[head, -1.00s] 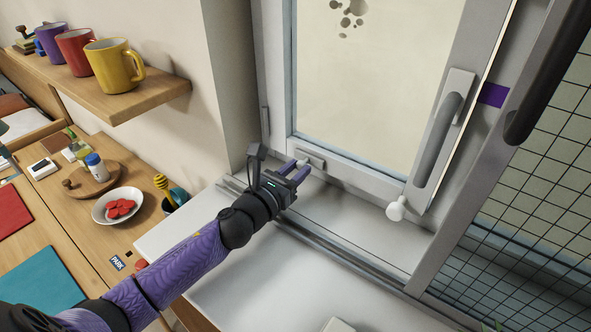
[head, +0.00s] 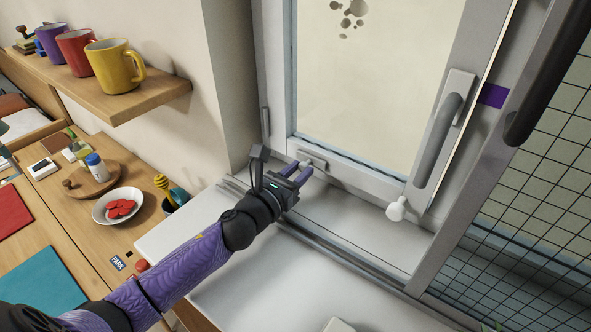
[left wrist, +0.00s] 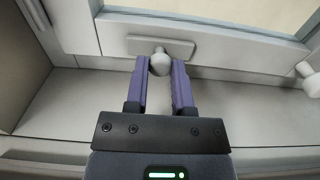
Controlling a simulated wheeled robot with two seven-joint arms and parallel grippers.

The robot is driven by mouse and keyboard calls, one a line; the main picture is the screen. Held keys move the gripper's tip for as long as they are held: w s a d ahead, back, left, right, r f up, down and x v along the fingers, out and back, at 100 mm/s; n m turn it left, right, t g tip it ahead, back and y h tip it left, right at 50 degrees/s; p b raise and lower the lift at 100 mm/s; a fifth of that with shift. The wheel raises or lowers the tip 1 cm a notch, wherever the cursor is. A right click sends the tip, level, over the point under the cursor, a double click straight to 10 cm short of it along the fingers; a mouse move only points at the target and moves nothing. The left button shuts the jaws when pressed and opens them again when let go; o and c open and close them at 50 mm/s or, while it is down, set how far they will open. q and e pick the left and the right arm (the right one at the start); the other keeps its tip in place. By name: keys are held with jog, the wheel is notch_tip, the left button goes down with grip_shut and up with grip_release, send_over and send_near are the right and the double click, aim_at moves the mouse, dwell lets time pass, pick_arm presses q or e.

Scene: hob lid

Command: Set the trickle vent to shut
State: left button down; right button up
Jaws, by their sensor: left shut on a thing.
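The trickle vent is a pale plate (left wrist: 160,47) low on the window frame, with a small round white knob (left wrist: 160,64) on it. In the head view the vent plate (head: 313,158) shows just beyond my fingers. My left gripper (head: 300,170) reaches it from the left. In the left wrist view its purple fingers (left wrist: 159,70) are on either side of the knob, shut on it. The knob's contact faces are partly hidden by the fingers. My right gripper does not show.
A grey window handle (head: 440,140) is on the frame to the right, with a white round knob (head: 396,210) below it. The white sill (head: 340,215) below is mostly clear. A shelf with mugs (head: 115,62) is at the upper left.

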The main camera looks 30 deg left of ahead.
pick_arm(q)
jog(key=d, duration=0.4)
jog(key=shift+s+d+p, duration=0.15)
jog(key=shift+s+p, duration=0.2)
jog(key=shift+p, duration=0.05)
jog(key=shift+f, duration=0.1)
jog(key=shift+c, duration=2.3)
grip_release()
jog(key=shift+d, duration=0.1)
jog(key=s, duration=0.3)
jog(key=s+a, duration=0.1)
jog(key=s, duration=0.5)
jog(key=shift+a, duration=0.2)
jog(key=shift+s, duration=0.4)
